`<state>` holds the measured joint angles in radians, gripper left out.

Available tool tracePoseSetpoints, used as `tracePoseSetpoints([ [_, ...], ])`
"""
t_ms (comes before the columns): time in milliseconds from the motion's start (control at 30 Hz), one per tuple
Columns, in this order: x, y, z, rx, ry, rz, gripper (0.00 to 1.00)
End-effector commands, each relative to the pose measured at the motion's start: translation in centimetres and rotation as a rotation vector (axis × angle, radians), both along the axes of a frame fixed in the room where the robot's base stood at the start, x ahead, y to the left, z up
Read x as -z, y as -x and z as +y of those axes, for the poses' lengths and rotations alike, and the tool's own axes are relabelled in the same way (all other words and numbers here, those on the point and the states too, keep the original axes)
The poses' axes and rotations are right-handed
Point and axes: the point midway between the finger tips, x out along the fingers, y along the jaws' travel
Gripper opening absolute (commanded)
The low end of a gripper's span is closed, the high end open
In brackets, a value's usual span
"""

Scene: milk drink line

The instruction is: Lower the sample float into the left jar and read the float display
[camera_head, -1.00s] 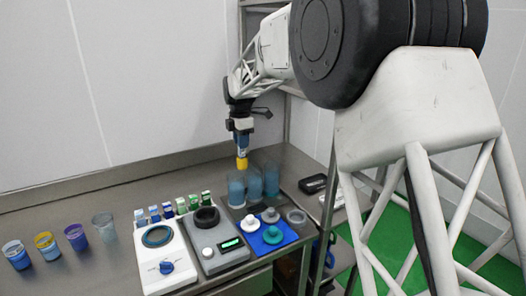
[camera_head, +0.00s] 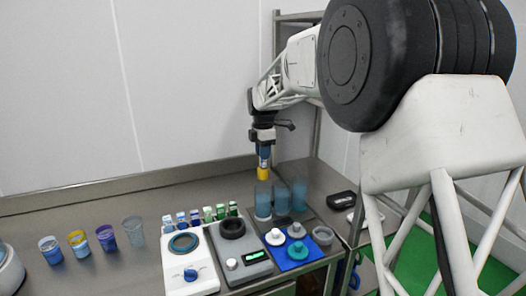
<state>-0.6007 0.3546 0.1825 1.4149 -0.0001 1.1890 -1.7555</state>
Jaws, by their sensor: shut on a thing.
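My gripper (camera_head: 263,146) points down over the back of the bench, shut on the sample float (camera_head: 263,174), whose yellow lower end shows under a blue part. The float hangs upright just above the rim of the left jar (camera_head: 262,204), roughly in line with its mouth. I cannot tell whether its tip is inside the rim. The left jar is clear, with blue-teal contents. Two similar jars, the middle jar (camera_head: 281,201) and the right jar (camera_head: 299,196), stand close beside it. The float display cannot be made out. A grey device (camera_head: 241,255) in front has a small lit green screen.
A blue mat (camera_head: 288,262) with several white and teal knobbed pieces lies in front of the jars. A white device with a blue knob (camera_head: 190,275) stands left of the grey one. Several cups (camera_head: 107,238) stand further left. A black case (camera_head: 342,199) lies at right.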

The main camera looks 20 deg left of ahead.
Motion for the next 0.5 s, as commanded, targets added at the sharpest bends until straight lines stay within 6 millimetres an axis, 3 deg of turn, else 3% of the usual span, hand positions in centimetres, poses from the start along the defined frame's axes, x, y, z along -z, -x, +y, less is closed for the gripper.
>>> tracePoseSetpoints([
  [500, 2.8, 0.0, 0.0, 0.000, 0.001, 0.001, 0.00],
])
